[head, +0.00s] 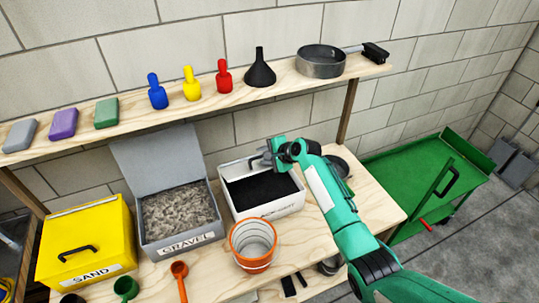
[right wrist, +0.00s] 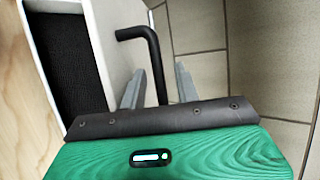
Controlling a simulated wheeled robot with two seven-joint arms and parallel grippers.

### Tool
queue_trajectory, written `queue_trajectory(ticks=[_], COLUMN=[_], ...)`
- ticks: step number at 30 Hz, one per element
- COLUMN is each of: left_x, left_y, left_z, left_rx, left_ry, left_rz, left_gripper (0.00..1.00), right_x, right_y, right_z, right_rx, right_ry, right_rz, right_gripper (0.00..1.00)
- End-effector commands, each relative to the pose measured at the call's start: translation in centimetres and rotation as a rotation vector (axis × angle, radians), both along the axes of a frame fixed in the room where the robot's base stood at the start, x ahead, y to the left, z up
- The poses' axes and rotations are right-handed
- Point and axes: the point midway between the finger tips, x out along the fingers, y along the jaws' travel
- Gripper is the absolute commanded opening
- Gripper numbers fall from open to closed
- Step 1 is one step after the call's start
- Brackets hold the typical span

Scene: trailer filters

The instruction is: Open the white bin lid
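The white bin (head: 268,211) stands on the bench with dark black material in it. Its lid (head: 236,170) is raised at the back of the bin, and the inside shows. In the right wrist view the pale lid (right wrist: 118,40) lies between the black contents and a bent black handle (right wrist: 154,55). My right gripper (head: 268,155) is at the lid's top, partly hiding it. Its two fingers stand apart on either side of the handle, with gaps visible, so it looks open. My left gripper is not in view.
A grey gravel bin (head: 180,240) with its lid up stands left of the white bin, beside a closed yellow sand bin (head: 85,240). An orange bucket (head: 253,245) stands in front. A shelf (head: 285,82) with bottles, funnel and pan runs above. A green cart (head: 415,175) is at right.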

Motion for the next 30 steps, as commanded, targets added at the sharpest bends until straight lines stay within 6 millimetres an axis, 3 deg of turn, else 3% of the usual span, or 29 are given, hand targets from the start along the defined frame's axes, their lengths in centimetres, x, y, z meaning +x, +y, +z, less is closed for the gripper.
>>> queue_trajectory(ticks=[8,24,30], left_x=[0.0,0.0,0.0], left_y=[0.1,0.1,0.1], left_z=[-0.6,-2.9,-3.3], left_rx=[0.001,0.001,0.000], left_ry=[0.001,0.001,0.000], left_rz=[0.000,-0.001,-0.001], left_gripper=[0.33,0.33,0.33], right_x=[-1.4,-6.3,-7.4], right_y=[-1.5,-6.7,-7.8], right_z=[1.2,6.5,7.7], right_rx=[-0.001,-0.002,0.000], right_ry=[-0.002,-0.003,0.000], right_rz=[0.000,-0.002,0.000], right_gripper=[0.32,0.32,0.32])
